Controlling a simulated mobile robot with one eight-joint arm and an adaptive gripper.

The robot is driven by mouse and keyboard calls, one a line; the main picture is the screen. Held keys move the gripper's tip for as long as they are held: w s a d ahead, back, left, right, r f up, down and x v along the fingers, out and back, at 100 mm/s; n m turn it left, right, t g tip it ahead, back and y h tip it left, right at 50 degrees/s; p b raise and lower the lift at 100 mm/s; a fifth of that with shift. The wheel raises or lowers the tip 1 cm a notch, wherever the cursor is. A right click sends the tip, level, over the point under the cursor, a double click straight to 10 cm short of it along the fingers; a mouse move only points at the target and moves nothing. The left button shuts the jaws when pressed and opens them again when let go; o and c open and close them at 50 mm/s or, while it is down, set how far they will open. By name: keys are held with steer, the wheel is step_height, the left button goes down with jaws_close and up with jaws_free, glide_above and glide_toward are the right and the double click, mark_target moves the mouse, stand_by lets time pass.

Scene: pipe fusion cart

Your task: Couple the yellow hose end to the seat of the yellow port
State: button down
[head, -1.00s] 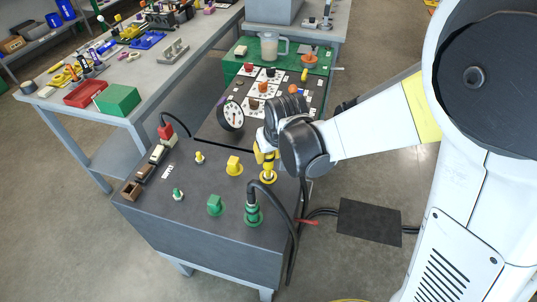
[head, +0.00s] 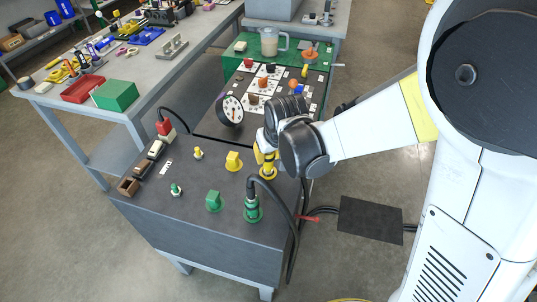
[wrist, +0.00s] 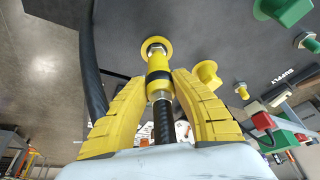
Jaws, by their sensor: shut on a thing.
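My gripper (wrist: 158,100) has its yellow fingers shut on the yellow hose end (wrist: 157,66). The hose end is a yellow sleeve with a dark band, and its black hose (wrist: 164,122) runs back between the fingers. Its front meets a metal ring at the yellow port (wrist: 167,43), a round yellow flange on the cart. The two look in line; I cannot tell how deep the end sits. In the head view my gripper (head: 264,155) is just above the yellow port (head: 268,175), and my wrist partly hides the hose end.
The green port (head: 252,213) with its black hose (head: 290,222) stands nearer the front. A yellow block-shaped fitting (head: 233,161) and a green one (head: 214,201) stand to the left. A dial gauge (head: 230,110) is behind. The dark cart top (head: 185,215) is bare at front left.

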steer(key=shift+f+b, duration=0.75)
steer(key=shift+f, duration=0.15)
steer(key=c, duration=1.1)
jaws_free()
steer(key=v, duration=1.2)
steer(key=shift+r, duration=0.1)
steer(key=s+d+r+m+t, duration=0.1)
steer(key=s+d, duration=0.3)
steer(key=s+d+r+m+h, duration=0.1)
steer(key=s+d, duration=0.3)
steer(key=d, duration=0.1)
steer(key=s+d+r+m+t, duration=0.1)
steer(key=s+d, duration=0.4)
steer(key=shift+r+m+t, duration=0.2)
steer(key=shift+m+t, duration=0.1)
